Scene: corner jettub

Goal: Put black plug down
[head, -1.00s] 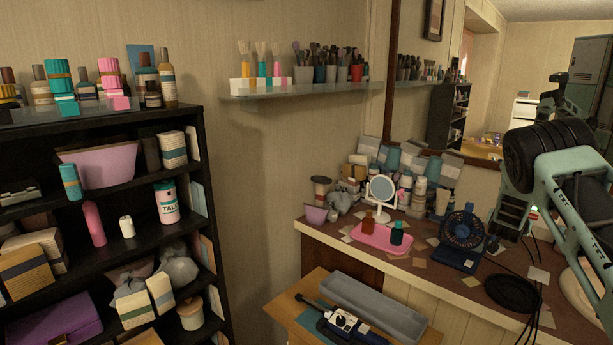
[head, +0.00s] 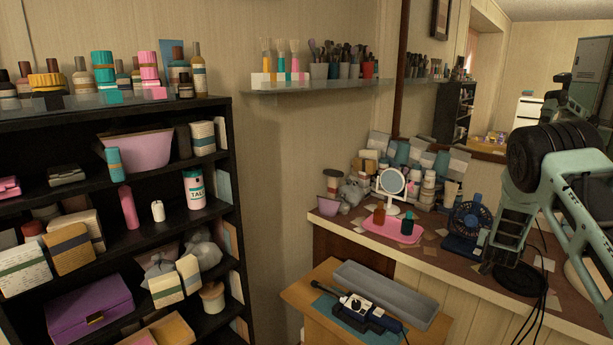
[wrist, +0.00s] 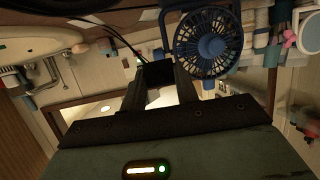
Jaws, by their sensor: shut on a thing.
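The black plug (wrist: 157,73) shows in the wrist view as a dark block between the fingertips of my gripper (wrist: 160,82). My gripper is shut on it, and dark cords run off behind it. In the head view my gripper (head: 489,262) points down over the counter (head: 440,258), just right of the blue fan (head: 467,228). The plug is too dark there to make out clearly. I cannot tell whether it touches the counter. A round black disc (head: 519,280) lies to the right of my gripper.
A pink tray (head: 393,229) with two bottles and a round mirror (head: 391,183) stand left of the fan. The fan also shows close by in the wrist view (wrist: 208,42). A wooden stand (head: 300,292) with a grey tray (head: 385,292) is in front. A dark shelf unit (head: 222,255) is at left.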

